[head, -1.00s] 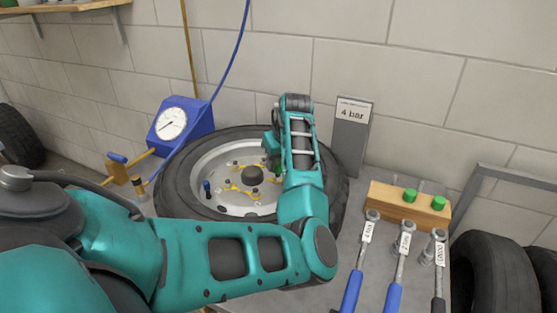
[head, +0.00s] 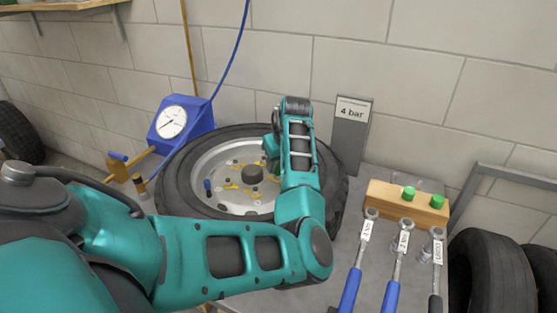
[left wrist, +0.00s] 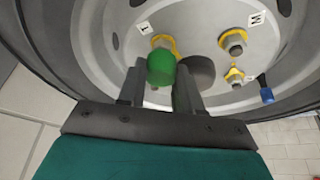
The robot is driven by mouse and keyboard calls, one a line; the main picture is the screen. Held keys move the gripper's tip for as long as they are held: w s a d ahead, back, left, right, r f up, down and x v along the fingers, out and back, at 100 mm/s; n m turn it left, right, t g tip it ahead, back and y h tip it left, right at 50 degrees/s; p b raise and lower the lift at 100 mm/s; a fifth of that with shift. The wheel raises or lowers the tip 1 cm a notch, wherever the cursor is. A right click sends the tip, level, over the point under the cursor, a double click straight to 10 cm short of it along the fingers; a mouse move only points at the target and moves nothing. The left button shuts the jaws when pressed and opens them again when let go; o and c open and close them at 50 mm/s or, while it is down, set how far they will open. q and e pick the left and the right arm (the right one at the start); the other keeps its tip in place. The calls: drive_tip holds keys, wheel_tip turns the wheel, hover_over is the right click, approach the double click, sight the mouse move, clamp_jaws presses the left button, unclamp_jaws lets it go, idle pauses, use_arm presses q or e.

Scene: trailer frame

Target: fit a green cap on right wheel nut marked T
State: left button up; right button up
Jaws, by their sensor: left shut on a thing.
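My left gripper (left wrist: 160,88) is shut on a green cap (left wrist: 161,67), which sits between its fingertips. In the left wrist view the cap appears just in front of a wheel nut with a yellow pointer (left wrist: 164,42), beside a small white tag (left wrist: 144,27) that seems to read T. I cannot tell whether cap and nut touch. In the head view my left gripper (head: 270,150) is over the right side of the wheel (head: 213,160), and the arm hides that part. My right gripper is not in view.
Another nut (left wrist: 233,41) has a W tag (left wrist: 256,19). A dark hub (left wrist: 196,74) and blue valve (left wrist: 265,90) are nearby. A 4 bar sign (head: 350,130) stands behind.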

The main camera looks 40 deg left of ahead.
use_arm(q)
drive_tip(key=shift+f, duration=1.15)
drive_tip(key=o, duration=1.1)
drive_tip(key=shift+c, duration=0.3)
drive_tip(key=o, duration=0.4)
drive_tip(key=shift+f, duration=0.1)
drive_tip(key=shift+c, duration=0.2)
drive_tip(key=shift+s+a, duration=0.15)
drive_tip(key=shift+s, duration=0.05)
drive_tip(key=shift+c, duration=0.6)
